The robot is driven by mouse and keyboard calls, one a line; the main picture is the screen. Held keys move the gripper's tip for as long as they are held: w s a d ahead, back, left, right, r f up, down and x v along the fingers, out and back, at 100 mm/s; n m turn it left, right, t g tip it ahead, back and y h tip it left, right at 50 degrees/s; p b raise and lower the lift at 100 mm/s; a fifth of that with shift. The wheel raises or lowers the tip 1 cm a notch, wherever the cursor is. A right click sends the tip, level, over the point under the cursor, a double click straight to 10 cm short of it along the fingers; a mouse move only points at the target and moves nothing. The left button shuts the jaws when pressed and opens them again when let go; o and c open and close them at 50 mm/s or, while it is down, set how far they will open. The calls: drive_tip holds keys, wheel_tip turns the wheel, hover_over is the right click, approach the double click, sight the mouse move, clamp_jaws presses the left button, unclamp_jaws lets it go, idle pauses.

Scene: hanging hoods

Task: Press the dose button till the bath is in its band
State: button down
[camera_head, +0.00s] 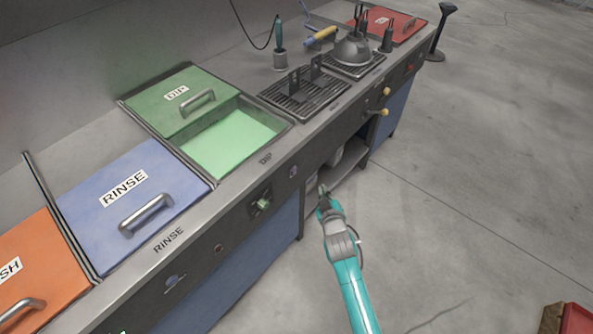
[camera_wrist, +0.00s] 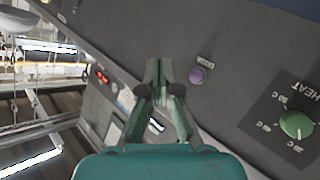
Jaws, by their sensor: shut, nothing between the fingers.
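The bath (camera_head: 236,142) holds pale green liquid in the counter, its green lid (camera_head: 178,105) slid back and marked DIP. A small round purple button (camera_wrist: 197,75) with a small label (camera_wrist: 206,61), too small to read, sits on the dark front panel in the wrist view. A button-like spot (camera_head: 293,172) shows on the panel below the bath in the head view. My gripper (camera_wrist: 158,68) is shut and empty, its tips just left of the purple button in the wrist picture. In the head view my gripper (camera_head: 323,190) is in front of the counter, apart from the panel.
A green HEAT knob (camera_wrist: 296,124) sits beside the button. A blue RINSE lid (camera_head: 125,195) and an orange lid (camera_head: 35,265) lie left.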

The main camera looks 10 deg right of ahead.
drive_tip(key=shift+w+a, duration=0.1)
drive_tip(key=w+a, duration=0.5)
drive_tip(key=w, duration=0.2)
idle(0.4)
drive_tip(key=shift+a, duration=0.1)
idle(1.3)
drive_tip(key=shift+w+a, duration=0.2)
drive_tip(key=shift+w, duration=0.1)
drive_tip(key=shift+w+a, duration=0.2)
drive_tip(key=shift+w, duration=0.1)
idle(0.8)
drive_tip(key=shift+s, duration=0.1)
drive_tip(key=shift+s+d, duration=0.45)
drive_tip(key=shift+s, duration=0.1)
idle(0.3)
drive_tip(key=shift+s+d, duration=0.75)
drive_tip(key=shift+s, duration=0.3)
drive_tip(key=shift+s+d, duration=0.75)
drive_tip(key=shift+s, duration=0.25)
